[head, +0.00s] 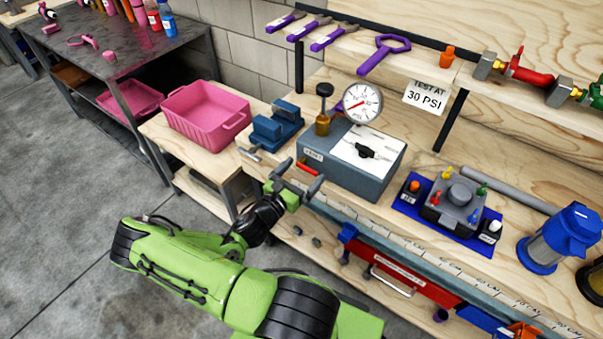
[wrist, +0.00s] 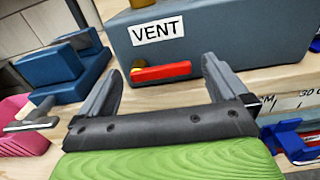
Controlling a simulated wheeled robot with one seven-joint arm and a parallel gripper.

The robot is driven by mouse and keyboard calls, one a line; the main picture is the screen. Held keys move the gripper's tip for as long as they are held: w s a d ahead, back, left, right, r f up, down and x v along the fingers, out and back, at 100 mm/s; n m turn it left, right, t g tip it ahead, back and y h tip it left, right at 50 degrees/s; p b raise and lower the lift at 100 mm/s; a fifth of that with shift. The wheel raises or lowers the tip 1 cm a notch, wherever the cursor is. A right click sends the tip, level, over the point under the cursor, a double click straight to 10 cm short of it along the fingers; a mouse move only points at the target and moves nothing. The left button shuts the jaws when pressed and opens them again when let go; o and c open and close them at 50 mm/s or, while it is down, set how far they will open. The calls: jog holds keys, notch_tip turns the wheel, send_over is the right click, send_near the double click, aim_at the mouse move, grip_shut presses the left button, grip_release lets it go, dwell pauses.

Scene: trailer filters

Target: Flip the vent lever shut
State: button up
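The vent lever (wrist: 161,72) is a red handle on the front face of the grey-blue test box (wrist: 225,40), below the VENT label (wrist: 157,32). In the wrist view it lies nearly level, running right from a brass pivot at its left end. In the head view the red lever (head: 308,168) shows just above my gripper (head: 295,182). My gripper also shows in the wrist view (wrist: 160,85), with its fingers spread wide and nothing between them. The lever appears between the two fingers in that picture, beyond them; I cannot tell any contact.
A blue vise (head: 273,127) and a pink bin (head: 205,115) stand left of the box. A gauge (head: 362,103) and a black knob (head: 366,151) are on the box. A blue mat with a grey fixture (head: 455,200) lies to the right. A red drawer (head: 385,268) is under the bench edge.

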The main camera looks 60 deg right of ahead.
jog(key=w+a+p, duration=0.1)
jog(key=w+a, duration=0.1)
jog(key=a, duration=1.3)
jog(key=shift+w+a+p, duration=0.2)
jog(key=shift+a+p, duration=0.1)
jog(key=shift+a, duration=0.05)
